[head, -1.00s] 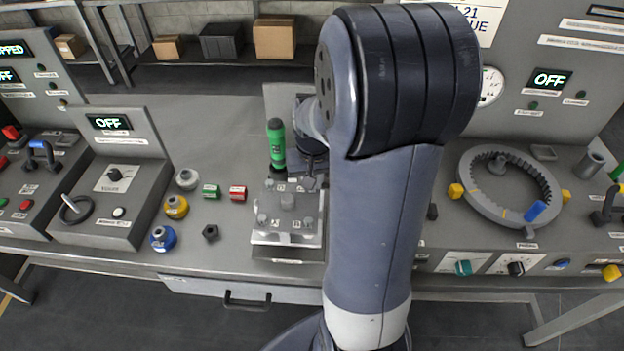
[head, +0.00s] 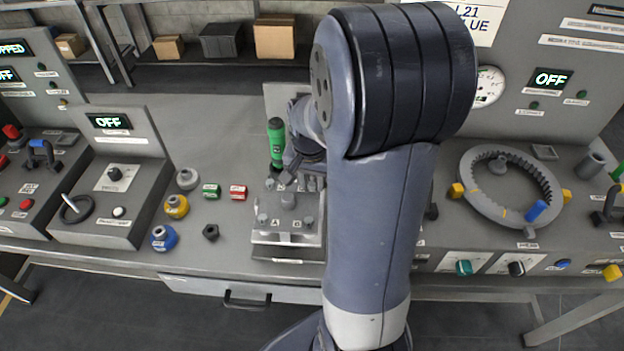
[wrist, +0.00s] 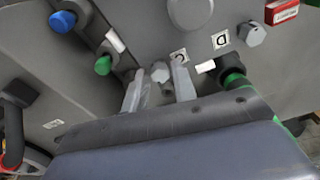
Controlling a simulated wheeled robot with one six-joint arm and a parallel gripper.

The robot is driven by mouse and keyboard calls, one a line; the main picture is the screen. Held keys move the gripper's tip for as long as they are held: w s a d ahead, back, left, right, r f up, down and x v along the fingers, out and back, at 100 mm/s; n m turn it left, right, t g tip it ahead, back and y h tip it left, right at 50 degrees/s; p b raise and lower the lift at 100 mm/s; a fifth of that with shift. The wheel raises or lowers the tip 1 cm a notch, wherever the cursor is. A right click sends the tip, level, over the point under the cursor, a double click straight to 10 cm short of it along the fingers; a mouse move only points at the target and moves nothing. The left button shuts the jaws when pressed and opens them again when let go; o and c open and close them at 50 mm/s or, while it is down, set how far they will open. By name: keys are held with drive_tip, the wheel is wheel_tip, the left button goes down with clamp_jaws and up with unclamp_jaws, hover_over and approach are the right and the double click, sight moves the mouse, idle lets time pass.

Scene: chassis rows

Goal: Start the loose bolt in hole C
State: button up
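In the wrist view the label C (wrist: 180,55) lies just beyond my gripper (wrist: 160,68). A grey bolt (wrist: 161,74) is between the two fingers, with its head near their tips, and they appear shut on it. Hole C itself is hidden, so I cannot tell how deep the bolt sits. Another bolt (wrist: 252,33) stands beside the label D (wrist: 220,40). In the head view my arm hides the plate's right side.
A green-handled tool (head: 276,145) stands upright behind the plate, close beside my gripper in the wrist view. A ring gear (head: 470,200) is at right.

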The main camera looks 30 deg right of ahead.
drive_tip(key=o, duration=0.3)
wheel_tip(320, 180, up, 11)
drive_tip(key=s, duration=0.1)
drive_tip(key=shift+a, duration=0.45)
drive_tip(key=shift+f, duration=0.15)
drive_tip(key=f, duration=0.7)
drive_tip(key=w+d+f, duration=0.1)
drive_tip(key=f, duration=0.2)
drive_tip(key=shift+f, duration=0.35)
drive_tip(key=shift+n, duration=2)
